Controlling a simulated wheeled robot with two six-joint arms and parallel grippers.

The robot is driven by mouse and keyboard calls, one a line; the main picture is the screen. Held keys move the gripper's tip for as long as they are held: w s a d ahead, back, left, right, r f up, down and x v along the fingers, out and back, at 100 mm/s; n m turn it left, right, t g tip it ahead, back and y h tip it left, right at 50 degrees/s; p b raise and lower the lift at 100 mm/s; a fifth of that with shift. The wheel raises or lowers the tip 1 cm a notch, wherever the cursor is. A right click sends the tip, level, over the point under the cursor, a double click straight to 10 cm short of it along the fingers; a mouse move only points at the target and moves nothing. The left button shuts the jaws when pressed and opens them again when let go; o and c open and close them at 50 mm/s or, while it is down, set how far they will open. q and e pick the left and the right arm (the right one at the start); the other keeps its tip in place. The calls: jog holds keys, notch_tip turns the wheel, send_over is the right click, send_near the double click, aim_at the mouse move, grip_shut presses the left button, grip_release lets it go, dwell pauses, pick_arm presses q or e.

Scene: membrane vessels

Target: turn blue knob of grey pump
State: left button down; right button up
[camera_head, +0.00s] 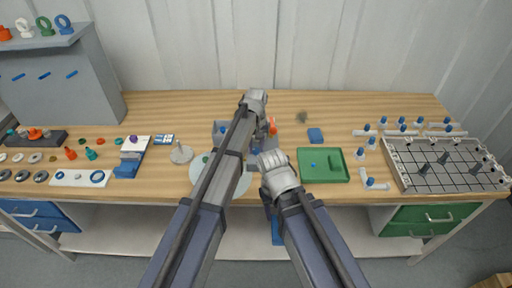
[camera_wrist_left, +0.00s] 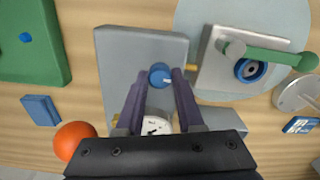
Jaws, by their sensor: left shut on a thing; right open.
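The grey pump (camera_wrist_left: 125,60) is a flat grey block in the left wrist view, with a round blue knob (camera_wrist_left: 160,73) near its right edge. My left gripper (camera_wrist_left: 161,84) has its two dark fingers on either side of this knob and is shut on it. A white dial (camera_wrist_left: 155,125) shows between the fingers. In the head view my left gripper (camera_head: 262,140) is over the middle of the table, and the arms hide most of the pump. My right gripper (camera_head: 270,190) is lower, near the table's front edge; its fingers are mostly hidden by its own arm.
An orange ball (camera_wrist_left: 74,140) and a blue block (camera_wrist_left: 41,110) lie beside the pump. A green tray (camera_head: 340,177) is to the right. A metal device (camera_wrist_left: 215,70) with a green handle stands on a pale disc (camera_wrist_left: 300,20). A grid rack (camera_head: 398,171) stands far right.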

aim_at(256, 149)
pick_arm(q)
jog(key=c, duration=0.5)
grip_release()
jog(key=shift+r, duration=0.15)
notch_tip(256, 149, up, 8)
jog(key=p, duration=0.8)
jog(key=shift+f, duration=0.2)
